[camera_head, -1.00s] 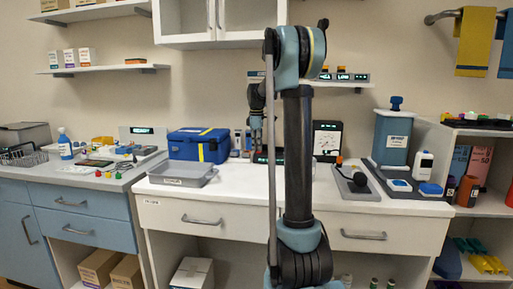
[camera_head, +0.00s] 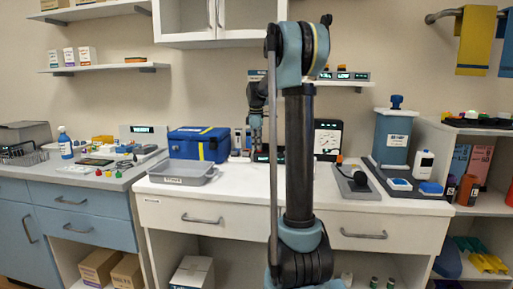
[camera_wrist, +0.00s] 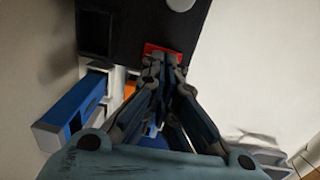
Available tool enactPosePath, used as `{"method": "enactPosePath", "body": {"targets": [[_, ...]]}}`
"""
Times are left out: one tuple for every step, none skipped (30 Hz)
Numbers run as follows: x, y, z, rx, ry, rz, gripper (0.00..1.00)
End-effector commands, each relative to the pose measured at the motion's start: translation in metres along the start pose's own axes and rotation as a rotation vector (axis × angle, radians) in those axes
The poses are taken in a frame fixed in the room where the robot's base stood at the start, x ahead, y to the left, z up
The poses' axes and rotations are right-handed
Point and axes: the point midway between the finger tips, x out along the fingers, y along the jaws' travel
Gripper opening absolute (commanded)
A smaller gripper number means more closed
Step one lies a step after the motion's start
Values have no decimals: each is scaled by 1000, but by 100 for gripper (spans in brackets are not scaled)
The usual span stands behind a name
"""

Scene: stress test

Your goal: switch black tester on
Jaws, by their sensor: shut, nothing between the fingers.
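In the wrist view a black panel (camera_wrist: 140,30), which looks like the black tester's face, has a red switch (camera_wrist: 162,50). My gripper (camera_wrist: 158,62) is shut and empty, with its fingertips at the red switch and overlapping its lower edge. I cannot tell whether they touch it or which way it is set. In the head view my gripper (camera_head: 256,146) hangs over the back of the white counter, in front of a low black unit with a lit display (camera_head: 262,157). A black panel with a white dial (camera_head: 327,138) shows right of my arm, which hides the area between.
A blue case (camera_head: 198,144) and a grey tray (camera_head: 180,174) sit left of my gripper. A grey plate with a black-knobbed lever (camera_head: 355,182) and a blue-grey canister (camera_head: 391,137) stand to the right. The front middle of the counter (camera_head: 245,187) is clear.

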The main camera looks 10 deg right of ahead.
Motion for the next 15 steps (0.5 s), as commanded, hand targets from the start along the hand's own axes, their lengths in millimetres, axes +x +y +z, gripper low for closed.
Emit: {"method": "enactPosePath", "body": {"targets": [[0, 0, 0, 0, 0, 0, 0], [0, 0, 0, 0, 0, 0, 0], [-2, 0, 0, 0, 0, 0, 0], [-3, 1, 0, 0, 0, 0, 0], [-5, 1, 0, 0, 0, 0, 0], [-8, 2, 0, -1, 0, 0, 0], [-11, 2, -1, -1, 0, 0, 0], [-15, 3, -1, -1, 0, 0, 0], [-21, 4, -1, -2, 0, -1, 0], [-26, 5, -1, -2, 0, -1, 0], [-31, 6, -2, -3, 0, -1, 0], [-38, 7, -2, -3, 0, -1, 0], [-44, 8, -2, -2, 0, -1, 0], [-50, 10, -1, -2, 0, -1, 0], [-57, 12, -1, -2, 0, -1, 0]]}}
